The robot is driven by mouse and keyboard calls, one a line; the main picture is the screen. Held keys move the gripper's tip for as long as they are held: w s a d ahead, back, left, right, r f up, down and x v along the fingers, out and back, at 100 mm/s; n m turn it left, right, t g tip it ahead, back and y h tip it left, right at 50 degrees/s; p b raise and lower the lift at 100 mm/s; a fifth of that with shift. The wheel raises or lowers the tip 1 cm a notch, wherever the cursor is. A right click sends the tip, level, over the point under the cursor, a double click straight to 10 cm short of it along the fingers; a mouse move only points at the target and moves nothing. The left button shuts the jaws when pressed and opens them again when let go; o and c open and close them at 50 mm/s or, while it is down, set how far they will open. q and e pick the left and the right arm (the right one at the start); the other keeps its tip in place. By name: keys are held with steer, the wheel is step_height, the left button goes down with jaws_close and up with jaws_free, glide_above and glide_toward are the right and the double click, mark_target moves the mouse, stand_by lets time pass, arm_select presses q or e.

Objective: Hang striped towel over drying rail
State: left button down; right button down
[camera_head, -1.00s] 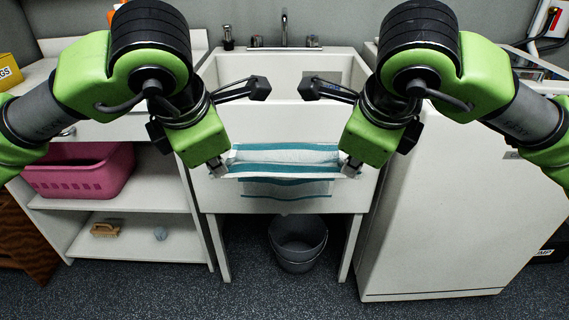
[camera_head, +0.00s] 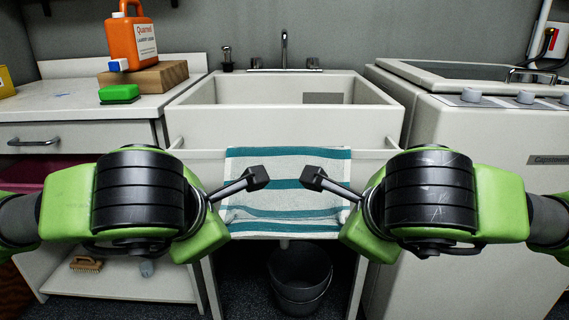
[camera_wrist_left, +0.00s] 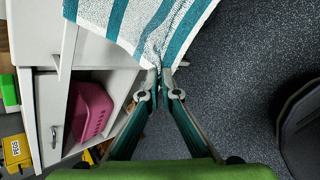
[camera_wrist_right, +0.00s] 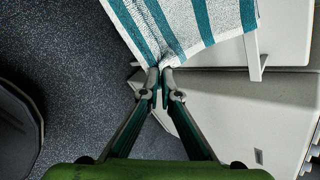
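The white towel with teal stripes (camera_head: 285,180) spreads in front of the sink. Its top edge lies level with the white drying rail (camera_head: 204,155) and covers the rail's middle; whether any cloth hangs behind the rail is hidden. The lower part sags in a fold between my grippers. My left gripper (camera_wrist_left: 160,75) is shut on one towel corner in the left wrist view. My right gripper (camera_wrist_right: 160,75) is shut on another corner in the right wrist view.
The sink (camera_head: 285,119) stands behind the rail. A dark bucket (camera_head: 299,275) is on the floor below. A counter at left holds an orange detergent jug (camera_head: 131,40) on a wooden block and a green item (camera_head: 119,93). A white appliance (camera_head: 470,180) stands at right.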

arm_select(q)
steer(key=shift+w+a+f, duration=0.1)
steer(key=shift+a+f, duration=0.1)
steer(key=shift+f, duration=0.35)
arm_select(e)
steer(key=shift+w+d+f, duration=0.1)
steer(key=shift+d+f, duration=0.1)
steer(key=shift+f, duration=0.35)
arm_select(q)
steer(key=c, duration=2.1)
jaws_free()
arm_select(e)
steer(key=c, duration=2.1)
jaws_free()
arm_select(q)
steer(key=shift+d, duration=0.1)
arm_select(e)
steer(key=shift+a, duration=0.1)
